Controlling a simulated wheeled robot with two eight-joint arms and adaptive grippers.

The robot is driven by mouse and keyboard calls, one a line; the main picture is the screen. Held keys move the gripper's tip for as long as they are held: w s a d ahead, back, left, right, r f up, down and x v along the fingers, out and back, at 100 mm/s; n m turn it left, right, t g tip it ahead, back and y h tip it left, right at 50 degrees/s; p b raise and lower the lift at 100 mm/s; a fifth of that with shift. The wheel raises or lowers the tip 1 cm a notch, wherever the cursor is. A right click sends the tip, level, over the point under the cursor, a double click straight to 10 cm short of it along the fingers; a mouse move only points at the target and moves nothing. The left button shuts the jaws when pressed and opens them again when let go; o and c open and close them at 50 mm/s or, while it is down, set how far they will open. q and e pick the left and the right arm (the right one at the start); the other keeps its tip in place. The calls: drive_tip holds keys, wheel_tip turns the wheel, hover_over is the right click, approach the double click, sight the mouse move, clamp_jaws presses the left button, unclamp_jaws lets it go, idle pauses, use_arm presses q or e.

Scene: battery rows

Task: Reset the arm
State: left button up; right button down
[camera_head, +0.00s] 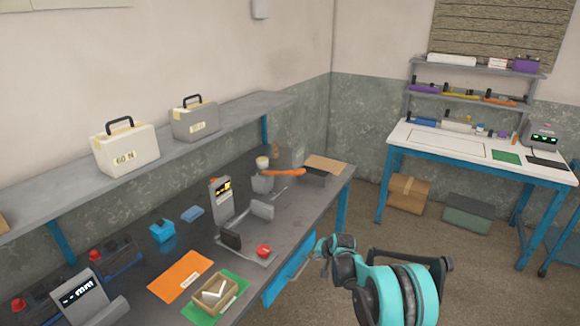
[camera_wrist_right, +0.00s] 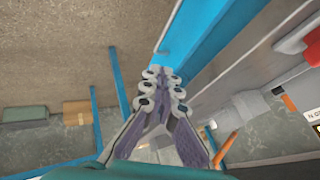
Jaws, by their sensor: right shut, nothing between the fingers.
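My right arm, teal and black, reaches in at the lower right of the head view. Its gripper (camera_head: 320,258) is beside the front edge of the dark workbench (camera_head: 325,205), over the floor side. In the right wrist view the two fingers of this gripper (camera_wrist_right: 164,76) are together, with nothing between them. The blue bench frame and the bench edge run close beside the fingertips there. My left arm and left gripper are not in view.
The bench carries an orange sheet (camera_head: 181,276), a wooden box (camera_head: 215,293) on a green mat, a red button (camera_head: 263,250) and a blue block (camera_head: 162,230). A white table (camera_head: 400,133) stands at the back right.

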drive_tip(key=s+d+r+n+h, duration=0.1)
drive_tip(key=s+r+n, duration=0.2)
drive_tip(key=s+r, duration=1.6)
drive_tip(key=s+d+f+n+h, duration=0.1)
drive_tip(key=s+d+n, duration=0.1)
drive_tip(key=s, duration=2.3)
drive_tip(key=shift+d, duration=0.15)
